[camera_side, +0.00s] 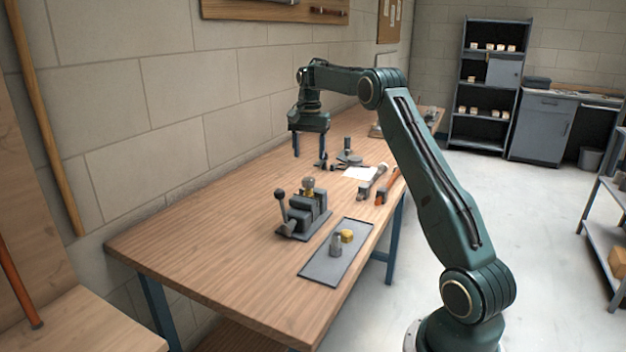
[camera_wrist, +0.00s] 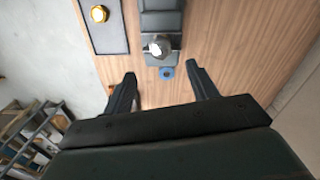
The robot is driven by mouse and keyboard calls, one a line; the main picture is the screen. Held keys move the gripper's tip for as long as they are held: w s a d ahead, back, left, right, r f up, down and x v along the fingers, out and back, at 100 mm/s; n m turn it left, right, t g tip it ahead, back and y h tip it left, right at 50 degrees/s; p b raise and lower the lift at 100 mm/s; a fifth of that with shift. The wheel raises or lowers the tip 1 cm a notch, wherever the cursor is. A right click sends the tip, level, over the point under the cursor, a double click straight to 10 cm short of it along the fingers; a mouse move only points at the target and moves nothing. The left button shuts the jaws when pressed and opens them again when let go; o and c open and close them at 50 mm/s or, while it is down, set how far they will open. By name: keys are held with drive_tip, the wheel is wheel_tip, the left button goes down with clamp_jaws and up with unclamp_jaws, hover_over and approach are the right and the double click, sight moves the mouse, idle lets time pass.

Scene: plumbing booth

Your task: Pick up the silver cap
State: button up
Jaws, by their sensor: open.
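The silver cap is most likely the small grey cylinder (camera_side: 335,246) standing on the flat grey tray (camera_side: 318,268) on the bench. It is out of frame in the wrist view. A yellow cap (camera_side: 347,236) stands beside it; it also shows in the wrist view (camera_wrist: 99,13). My gripper (camera_side: 309,154) is open and empty, pointing down above the bench, farther back than the vise and tray. In the wrist view both fingers (camera_wrist: 161,73) are spread with nothing held between them.
A grey vise (camera_side: 305,215) with a lever stands beside the tray, holding a fitting (camera_side: 308,184) that shows a shiny top in the wrist view (camera_wrist: 158,46). A blue ring (camera_wrist: 166,73) lies by it. Tools (camera_side: 375,182) lie farther back. The near bench is clear.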

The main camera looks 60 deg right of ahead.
sight(309, 178)
drive_tip(key=shift+f, duration=1.6)
drive_tip(key=shift+f, duration=0.1)
drive_tip(key=shift+a+f, duration=0.1)
drive_tip(key=shift+f, duration=2.35)
drive_tip(key=shift+c, duration=0.2)
drive_tip(key=c, duration=1)
